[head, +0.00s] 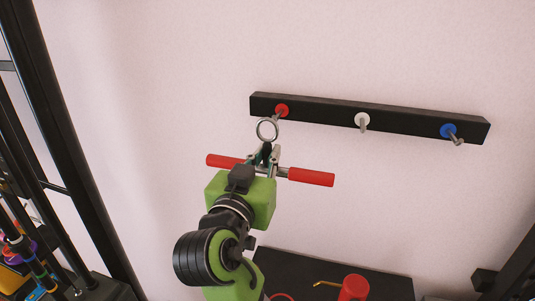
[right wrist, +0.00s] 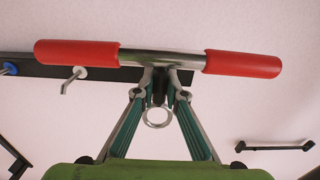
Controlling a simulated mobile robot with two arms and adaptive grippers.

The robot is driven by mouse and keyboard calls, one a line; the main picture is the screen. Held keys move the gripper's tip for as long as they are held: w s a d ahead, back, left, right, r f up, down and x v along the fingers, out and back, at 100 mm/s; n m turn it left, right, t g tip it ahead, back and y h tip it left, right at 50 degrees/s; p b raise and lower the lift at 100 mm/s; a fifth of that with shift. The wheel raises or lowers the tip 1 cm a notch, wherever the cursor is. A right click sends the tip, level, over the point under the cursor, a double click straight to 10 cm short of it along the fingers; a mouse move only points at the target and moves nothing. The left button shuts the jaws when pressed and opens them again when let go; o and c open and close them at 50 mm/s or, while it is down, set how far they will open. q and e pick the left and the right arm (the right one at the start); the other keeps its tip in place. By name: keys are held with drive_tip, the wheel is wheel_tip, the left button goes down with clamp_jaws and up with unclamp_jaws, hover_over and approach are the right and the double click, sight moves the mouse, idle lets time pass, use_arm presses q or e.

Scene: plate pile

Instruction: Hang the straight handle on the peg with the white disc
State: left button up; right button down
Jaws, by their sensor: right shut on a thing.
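The straight handle (head: 311,177) is a metal bar with red grips at both ends and a metal ring (head: 267,129) at its middle. My right gripper (head: 264,158) is shut on the bar's middle. It holds the handle about level in front of the wall, below the rail. The ring appears close to the red-disc peg (head: 281,111); I cannot tell whether they touch. The white-disc peg (head: 362,120) is bare, to the right of the handle. The right wrist view shows the handle (right wrist: 242,64), its ring (right wrist: 158,117) and the white-disc peg (right wrist: 80,73). My left gripper is out of view.
The black rail (head: 320,108) on the wall also carries a blue-disc peg (head: 448,131) at its right end. A black surface (head: 395,285) with a red cylindrical thing (head: 353,287) lies below. A black rack (head: 75,190) stands at the left. The wall around the rail is clear.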

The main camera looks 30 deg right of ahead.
drive_tip(key=shift+s+a+f+b, duration=0.4)
drive_tip(key=shift+s+a+b, duration=0.05)
drive_tip(key=shift+a, duration=0.15)
drive_tip(key=shift+s+a+f+b, duration=0.35)
drive_tip(key=shift+s+a, duration=0.25)
drive_tip(key=shift+a, duration=0.1)
drive_tip(key=shift+s+a+f+b, duration=0.2)
drive_tip(key=shift+s+a+b, duration=0.15)
drive_tip(key=shift+s+a, duration=0.3)
drive_tip(key=shift+w, duration=0.1)
